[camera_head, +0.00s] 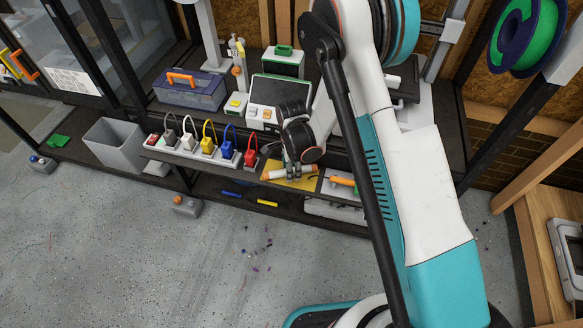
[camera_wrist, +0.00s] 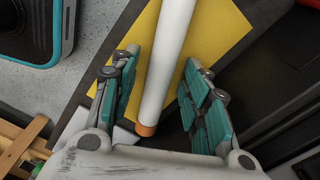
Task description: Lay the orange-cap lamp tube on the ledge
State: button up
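The lamp tube (camera_wrist: 169,60) is a white cylinder with an orange cap (camera_wrist: 146,130) at its near end in the wrist view. It lies over a yellow sheet (camera_wrist: 222,30). My gripper (camera_wrist: 160,60) is open, with one teal-padded finger on each side of the tube and a gap on both sides. In the head view my gripper (camera_head: 292,169) points down over the tube, whose orange end (camera_head: 266,175) shows at its left. The yellow sheet (camera_head: 300,184) lies on a dark ledge (camera_head: 228,170). The tube's far end is out of the wrist view.
A power strip with coloured plugs (camera_head: 205,150) stands left of my gripper. An orange-handled tool (camera_head: 343,181) lies to the right. A grey bin (camera_head: 113,143), a blue toolbox (camera_head: 190,92) and a screen device (camera_head: 276,95) stand behind or left. The floor in front is mostly clear.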

jog(key=s+d+r+n+t+p, duration=0.1)
jog(key=d+r+n+p, duration=0.1)
jog(key=r, duration=1.1)
jog(key=s+d+r+n+t+p, duration=0.1)
jog(key=d+r+n+p, duration=0.1)
jog(key=r, duration=1)
jog(key=s+d+r+n+t, duration=0.2)
jog(key=s+d+r+n, duration=0.2)
jog(key=s+r, duration=0.25)
jog(key=s+d+r+n+t, duration=0.1)
jog(key=s+d+r+n, duration=0.2)
jog(key=s+r, duration=0.35)
jog(key=s+d+r+n+t, duration=0.2)
jog(key=s+d+r+n, duration=0.1)
jog(key=s+n, duration=0.2)
jog(key=s, duration=0.2)
jog(key=shift+s+d+r+n, duration=0.3)
jog(key=shift+r, duration=0.05)
